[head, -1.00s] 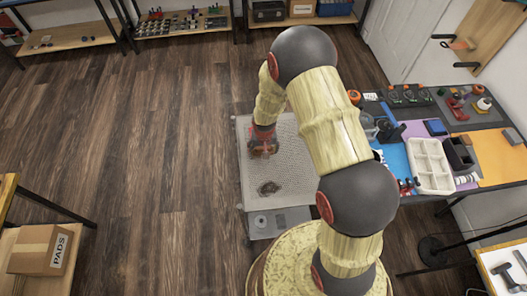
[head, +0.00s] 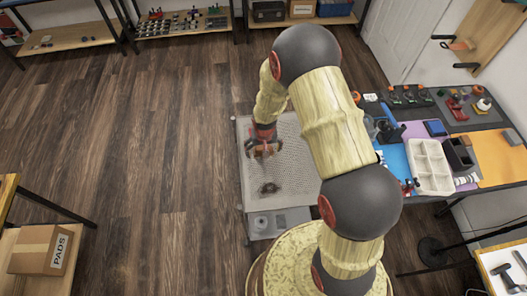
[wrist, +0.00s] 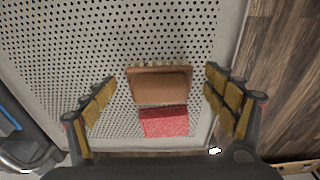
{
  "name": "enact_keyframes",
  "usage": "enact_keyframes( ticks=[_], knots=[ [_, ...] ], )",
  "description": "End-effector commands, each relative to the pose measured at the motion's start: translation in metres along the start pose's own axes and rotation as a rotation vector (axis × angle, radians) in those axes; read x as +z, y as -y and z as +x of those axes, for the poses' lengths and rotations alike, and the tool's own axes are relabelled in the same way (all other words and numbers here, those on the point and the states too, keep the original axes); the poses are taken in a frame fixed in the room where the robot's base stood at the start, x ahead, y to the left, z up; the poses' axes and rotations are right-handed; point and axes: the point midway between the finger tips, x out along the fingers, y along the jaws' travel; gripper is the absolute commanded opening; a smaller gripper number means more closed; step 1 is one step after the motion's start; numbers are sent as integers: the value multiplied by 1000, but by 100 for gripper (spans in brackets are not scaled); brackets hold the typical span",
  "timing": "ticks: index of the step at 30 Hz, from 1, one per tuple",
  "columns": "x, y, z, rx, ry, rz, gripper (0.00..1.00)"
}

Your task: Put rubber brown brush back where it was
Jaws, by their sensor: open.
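In the wrist view a brown block (wrist: 160,84), which looks like the rubber brown brush, lies over a pale perforated surface (wrist: 130,35). A red rough patch (wrist: 164,121) shows just below it; I cannot tell whether it is part of the brush. My gripper (wrist: 161,88) is open, with yellow-padded fingers apart on either side of the block and gaps to both. In the head view my gripper (head: 263,150) is over the perforated table (head: 290,150), with an orange-brown bit (head: 262,153) of the block showing between the fingers.
A dark patch (head: 269,188), perhaps a shadow, is on the perforated table. The workbench at right holds a white divided tray (head: 430,166), a blue mat and several tools. A wooden floor (head: 150,140) lies left, with a PADS box (head: 40,249) on a shelf.

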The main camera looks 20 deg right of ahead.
Motion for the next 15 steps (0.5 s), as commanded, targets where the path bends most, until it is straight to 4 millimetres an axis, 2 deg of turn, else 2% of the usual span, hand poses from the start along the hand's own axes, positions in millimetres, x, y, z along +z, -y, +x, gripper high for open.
enact_keyframes(
  ticks=[1, 9, 15],
  knots=[
    [0, 0, -12, 0, -1, -1, 85],
    [-1, 0, -69, 0, -2, -1, 85],
    [0, 0, -95, 0, 1, 0, 85]
  ],
)
